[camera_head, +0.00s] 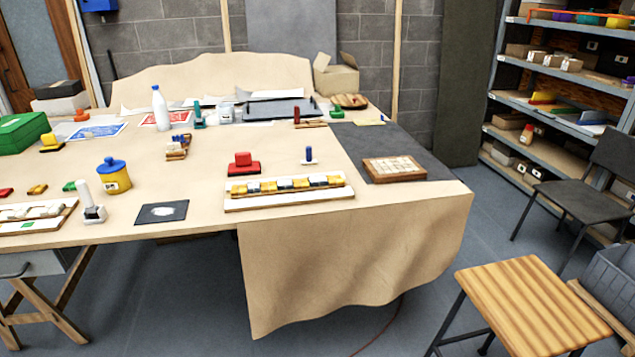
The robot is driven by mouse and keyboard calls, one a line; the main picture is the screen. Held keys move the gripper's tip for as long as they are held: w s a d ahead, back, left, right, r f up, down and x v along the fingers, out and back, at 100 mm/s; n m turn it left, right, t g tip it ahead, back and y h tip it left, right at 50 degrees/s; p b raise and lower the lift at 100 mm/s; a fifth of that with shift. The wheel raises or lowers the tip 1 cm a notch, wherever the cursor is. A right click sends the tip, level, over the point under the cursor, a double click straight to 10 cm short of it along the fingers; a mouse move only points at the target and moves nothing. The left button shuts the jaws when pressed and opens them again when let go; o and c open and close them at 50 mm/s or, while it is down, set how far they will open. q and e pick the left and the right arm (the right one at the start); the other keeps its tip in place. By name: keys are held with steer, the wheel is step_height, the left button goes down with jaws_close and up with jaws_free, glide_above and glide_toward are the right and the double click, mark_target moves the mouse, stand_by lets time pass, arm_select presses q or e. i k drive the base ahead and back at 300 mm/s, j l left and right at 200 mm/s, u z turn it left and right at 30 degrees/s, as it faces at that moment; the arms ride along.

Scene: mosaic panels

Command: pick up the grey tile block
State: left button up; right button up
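I cannot pick out a single loose grey tile block with certainty. A mosaic panel (290,202) lies near the table's front edge, with a row of yellow, white and dark grey blocks on it. A second panel (62,216) at the far left holds pale blocks and a green one. Loose small blocks lie behind it: red (5,192), yellow (37,189) and green (69,186). Neither of my grippers is in view.
The table (215,205) holds a yellow pot with blue lid (114,176), a white-handled tool (91,203), a dark square mat (175,212), a red stamp-like object (243,163) and a wooden tray (393,169). A stool (528,303) stands at front right.

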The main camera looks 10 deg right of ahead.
mark_target(315, 181)
steer(key=i+j, duration=0.2)
steer(key=i, duration=0.3)
steer(key=i+j, duration=0.15)
steer(key=i, duration=0.35)
